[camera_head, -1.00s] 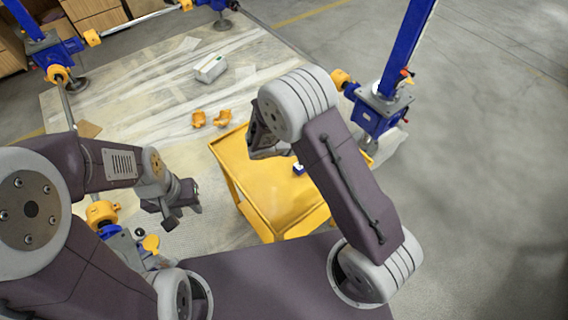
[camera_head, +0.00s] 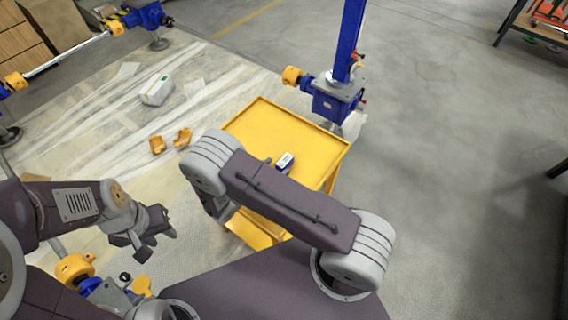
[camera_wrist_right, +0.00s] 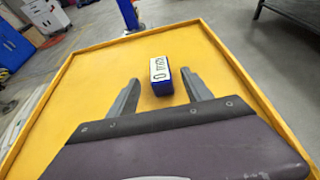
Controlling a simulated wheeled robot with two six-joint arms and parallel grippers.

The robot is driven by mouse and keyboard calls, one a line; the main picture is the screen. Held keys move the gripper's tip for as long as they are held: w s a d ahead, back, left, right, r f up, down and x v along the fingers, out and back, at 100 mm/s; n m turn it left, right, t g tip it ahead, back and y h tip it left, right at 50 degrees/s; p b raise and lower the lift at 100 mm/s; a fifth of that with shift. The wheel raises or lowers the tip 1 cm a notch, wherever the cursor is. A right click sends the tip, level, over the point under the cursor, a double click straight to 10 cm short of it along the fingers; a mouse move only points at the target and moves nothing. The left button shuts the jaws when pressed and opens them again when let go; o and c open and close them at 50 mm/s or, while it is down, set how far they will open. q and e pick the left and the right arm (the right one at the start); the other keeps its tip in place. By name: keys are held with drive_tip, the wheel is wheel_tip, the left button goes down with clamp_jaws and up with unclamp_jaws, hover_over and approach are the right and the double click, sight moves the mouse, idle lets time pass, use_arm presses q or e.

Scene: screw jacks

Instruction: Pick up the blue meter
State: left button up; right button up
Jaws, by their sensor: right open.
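The blue meter (camera_wrist_right: 162,85) lies on the yellow cart top (camera_wrist_right: 110,65), with a white face and dark markings upward. It also shows in the head view (camera_head: 285,161), just beyond my right forearm. My right gripper (camera_wrist_right: 160,88) is open, and in the right wrist view its fingers appear on either side of the meter; I cannot tell if they touch it. In the head view the right gripper is mostly hidden behind its own arm. My left gripper (camera_head: 150,236) is empty, left of the cart, with its jaw opening unclear.
A blue screw jack (camera_head: 336,98) stands behind the cart's right corner. Two orange parts (camera_head: 170,140) and a white box (camera_head: 157,90) lie on the plastic-covered floor at left. The cart top around the meter is clear.

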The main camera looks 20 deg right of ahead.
sight(280, 165)
drive_tip(key=x, duration=0.6)
drive_tip(key=shift+f, duration=0.25)
drive_tip(key=shift+r, duration=0.1)
drive_tip(key=shift+c, duration=0.6)
clamp_jaws()
